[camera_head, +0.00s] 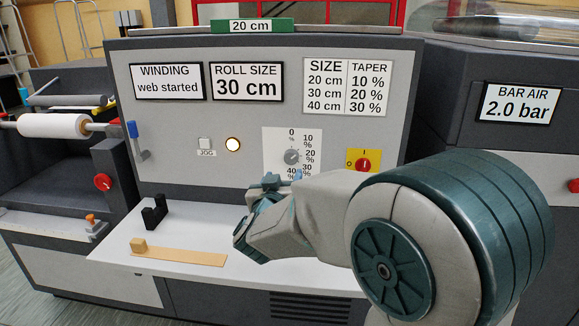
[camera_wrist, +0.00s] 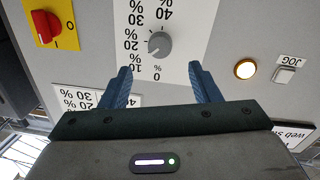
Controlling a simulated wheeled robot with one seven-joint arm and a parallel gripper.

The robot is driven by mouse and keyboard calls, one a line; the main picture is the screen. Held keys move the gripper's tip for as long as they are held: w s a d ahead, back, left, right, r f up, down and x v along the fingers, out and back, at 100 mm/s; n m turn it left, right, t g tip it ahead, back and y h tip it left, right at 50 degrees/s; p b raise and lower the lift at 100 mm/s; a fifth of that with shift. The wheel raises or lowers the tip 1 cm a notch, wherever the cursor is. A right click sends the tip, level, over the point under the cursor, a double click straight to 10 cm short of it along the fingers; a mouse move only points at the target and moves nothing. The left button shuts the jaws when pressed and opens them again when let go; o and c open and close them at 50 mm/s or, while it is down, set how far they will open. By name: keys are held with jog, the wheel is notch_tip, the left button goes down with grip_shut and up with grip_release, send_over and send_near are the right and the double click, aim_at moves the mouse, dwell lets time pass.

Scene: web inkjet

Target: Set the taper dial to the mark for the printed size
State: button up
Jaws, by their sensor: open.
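The grey taper dial (camera_head: 291,156) sits on a white scale marked 0 to 40 % on the panel. In the wrist view the dial (camera_wrist: 159,45) appears upside down; its light pointer line seems to face the 10–20 % side, exact mark unclear. My gripper (camera_wrist: 162,74) is open and empty, its blue fingers either side of the dial's line and apart from it. In the head view my gripper (camera_head: 284,178) is just below the dial. The roll size sign (camera_head: 247,82) reads 30 cm. The size table (camera_head: 346,88) pairs 20 cm with 10 %, 30 cm with 20 %, 40 cm with 30 %.
A green label (camera_head: 249,26) on top reads 20 cm. A red switch (camera_head: 363,163) on yellow is right of the dial; a lit lamp (camera_head: 233,144) and JOG button (camera_head: 205,144) are left. A black bracket (camera_head: 155,213) and tan strip (camera_head: 180,251) lie on the white shelf.

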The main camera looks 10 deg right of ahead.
aim_at(291, 160)
jog(key=b+x, duration=0.1)
jog(key=x, duration=0.7)
jog(key=shift+w+d, duration=0.1)
jog(key=shift+w, duration=0.15)
jog(key=c, duration=1)
